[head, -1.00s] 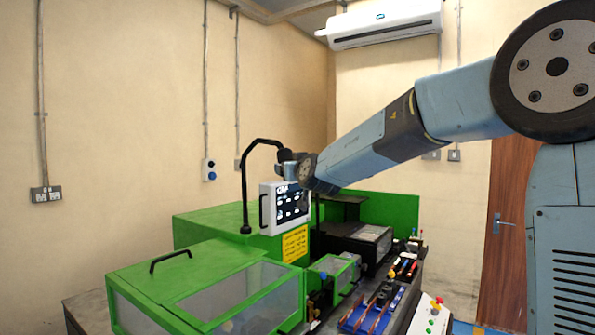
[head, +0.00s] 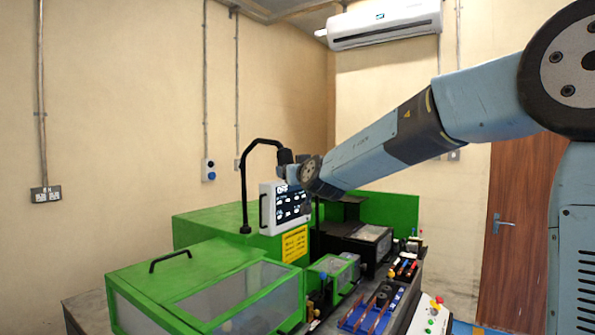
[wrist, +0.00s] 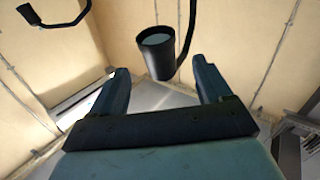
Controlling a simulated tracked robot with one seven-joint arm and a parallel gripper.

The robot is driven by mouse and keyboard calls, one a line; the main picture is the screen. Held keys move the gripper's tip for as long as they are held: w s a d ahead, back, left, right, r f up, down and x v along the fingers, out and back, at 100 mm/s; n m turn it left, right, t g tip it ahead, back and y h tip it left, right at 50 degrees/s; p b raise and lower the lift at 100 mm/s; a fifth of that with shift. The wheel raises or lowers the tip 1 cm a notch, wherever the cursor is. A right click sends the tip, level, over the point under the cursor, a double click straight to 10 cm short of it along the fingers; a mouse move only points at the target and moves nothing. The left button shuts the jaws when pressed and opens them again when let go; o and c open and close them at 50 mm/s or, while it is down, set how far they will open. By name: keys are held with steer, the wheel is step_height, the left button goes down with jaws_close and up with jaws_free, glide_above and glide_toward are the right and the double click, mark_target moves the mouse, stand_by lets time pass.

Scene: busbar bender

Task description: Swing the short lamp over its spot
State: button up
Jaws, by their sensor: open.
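In the wrist view my gripper (wrist: 165,72) is open, its two fingers apart and empty. A dark cup-shaped lamp head (wrist: 157,52) on a curved dark stem shows in the gap between the fingertips. I cannot tell whether it lies between the fingers or just beyond them. A second dark curved arm with a small head (wrist: 28,14) is at the upper left. Which is the short lamp is not clear. In the head view a black curved stem (head: 245,190) rises from the green machine and ends in a dark head (head: 285,157) beside my wrist; my fingers are hard to make out there.
A white control screen (head: 285,208) hangs just below my wrist. The green machine (head: 190,265) with clear covers fills the lower middle. A blue rack (head: 352,318) and a button box (head: 430,318) stand at its right. The air above the machine's left is free.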

steer(key=shift+s+d+f, duration=0.1)
steer(key=shift+s+d, duration=0.15)
steer(key=shift+s, duration=0.15)
steer(key=shift+s+d+r, duration=0.2)
steer(key=shift+s+r, duration=0.05)
steer(key=shift+s, duration=0.35)
steer(key=shift+s, duration=0.1)
steer(key=shift+c, duration=0.4)
